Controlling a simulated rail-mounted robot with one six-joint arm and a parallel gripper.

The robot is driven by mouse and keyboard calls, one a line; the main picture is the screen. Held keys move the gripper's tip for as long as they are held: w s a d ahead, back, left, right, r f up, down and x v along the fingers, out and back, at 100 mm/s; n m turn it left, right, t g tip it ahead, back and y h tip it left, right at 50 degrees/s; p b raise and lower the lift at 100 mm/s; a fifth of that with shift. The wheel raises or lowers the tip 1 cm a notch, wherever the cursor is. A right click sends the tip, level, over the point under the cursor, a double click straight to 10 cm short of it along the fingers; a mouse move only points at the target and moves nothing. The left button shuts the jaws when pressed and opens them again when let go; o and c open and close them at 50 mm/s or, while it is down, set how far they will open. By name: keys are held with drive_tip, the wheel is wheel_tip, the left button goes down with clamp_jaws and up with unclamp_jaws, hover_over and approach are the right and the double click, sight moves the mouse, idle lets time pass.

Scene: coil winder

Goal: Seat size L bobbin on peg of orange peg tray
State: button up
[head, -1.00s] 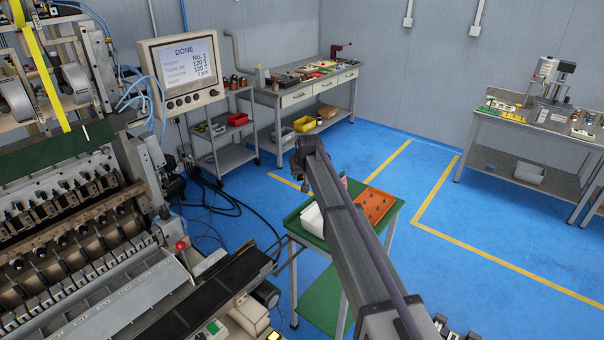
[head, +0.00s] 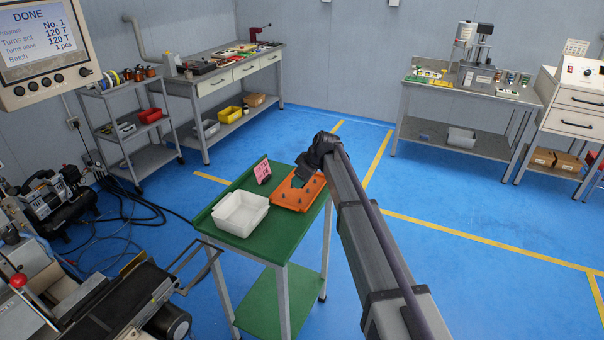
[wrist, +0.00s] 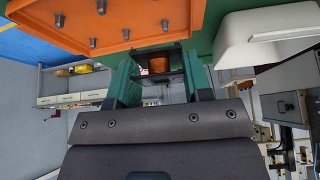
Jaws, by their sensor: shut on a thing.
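The orange peg tray (head: 308,192) lies on the green top of a small stand. Several short grey pegs stand up from it, such as one peg (wrist: 129,34) in the wrist view, where the tray (wrist: 150,15) fills the upper part. My gripper (wrist: 158,63) is shut on a bobbin (wrist: 158,66) with dark flanges and a copper-coloured winding, held between the green fingers. The bobbin appears beside the tray's edge in the wrist view; its height above the tray cannot be told. In the head view my wrist hides part of the tray and the bobbin is not visible. No size mark is readable.
A white bin (head: 240,214) stands on the green stand (head: 226,188), left of the orange tray. A pink sign (head: 263,169) stands behind them. A conveyor (head: 125,305) lies at lower left. The blue floor right of the stand is open.

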drive_tip(key=shift+s+f+n, duration=0.15)
drive_tip(key=shift+f+n, duration=0.15)
drive_tip(key=b, duration=0.5)
hover_over(301, 203)
wheel_tip(301, 203, down, 5)
drive_tip(key=shift+d+r, duration=0.1)
drive_tip(key=shift+f, duration=0.2)
drive_tip(key=shift+f+b, duration=0.9)
drive_tip(key=shift+b, duration=0.05)
drive_tip(key=shift+f, duration=0.1)
drive_tip(key=o, duration=0.9)
drive_tip(key=shift+c, duration=0.2)
drive_tip(key=shift+r, duration=0.2)
